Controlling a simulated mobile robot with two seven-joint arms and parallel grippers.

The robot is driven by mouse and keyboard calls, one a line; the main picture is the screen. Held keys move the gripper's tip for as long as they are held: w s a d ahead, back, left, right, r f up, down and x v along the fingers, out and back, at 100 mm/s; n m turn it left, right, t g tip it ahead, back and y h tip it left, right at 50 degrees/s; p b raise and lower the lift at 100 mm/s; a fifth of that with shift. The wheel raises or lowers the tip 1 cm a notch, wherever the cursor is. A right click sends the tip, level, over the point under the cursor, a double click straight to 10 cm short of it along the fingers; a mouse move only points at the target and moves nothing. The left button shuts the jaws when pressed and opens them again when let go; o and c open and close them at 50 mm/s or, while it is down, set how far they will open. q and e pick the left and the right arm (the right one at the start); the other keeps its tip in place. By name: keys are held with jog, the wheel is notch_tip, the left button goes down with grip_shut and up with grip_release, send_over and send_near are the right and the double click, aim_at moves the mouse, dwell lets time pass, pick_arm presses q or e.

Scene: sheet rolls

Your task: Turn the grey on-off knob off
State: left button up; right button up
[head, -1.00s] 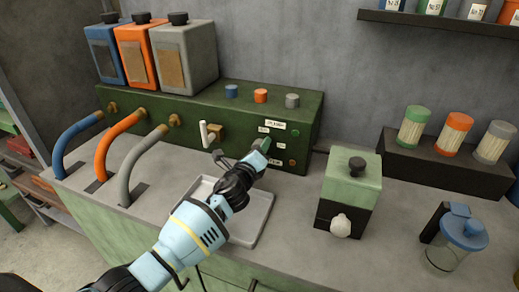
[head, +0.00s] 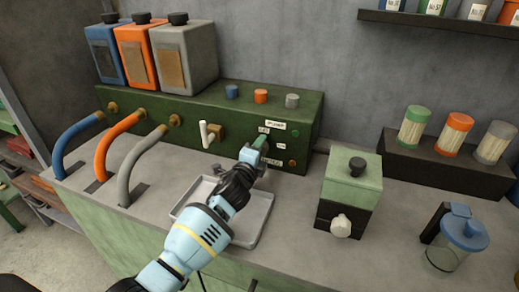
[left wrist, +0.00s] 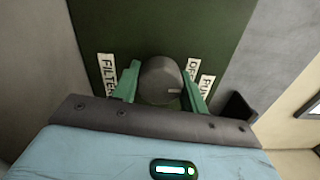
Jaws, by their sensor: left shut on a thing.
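The grey knob (left wrist: 160,80) sits on the front of the green panel and shows in the left wrist view between the two green fingers of my left gripper (left wrist: 162,92). The fingers are shut on it from both sides. A short light mark on the knob lies at its right side, toward the OFF (left wrist: 192,70) and RUN (left wrist: 207,88) labels; I cannot tell exactly which it points at. A FILTER label (left wrist: 107,75) is on the left. In the head view my left gripper (head: 261,147) is at the panel front and hides the knob. My right gripper is not in view.
The green box (head: 190,110) carries blue, orange and grey caps and a white-handled tap (head: 205,133). A shallow tray (head: 262,215) lies under my left arm. A green-and-black device (head: 350,185) and a blue-lidded jar (head: 460,240) stand to the right.

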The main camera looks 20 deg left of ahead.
pick_arm(q)
jog(key=shift+f, duration=0.1)
dwell(0.3)
jog(key=o, duration=1)
jog(key=shift+s, duration=0.1)
jog(key=s+p, duration=0.1)
jog(key=s, duration=0.6)
jog(key=shift+s, duration=0.35)
jog(key=shift+a, duration=0.1)
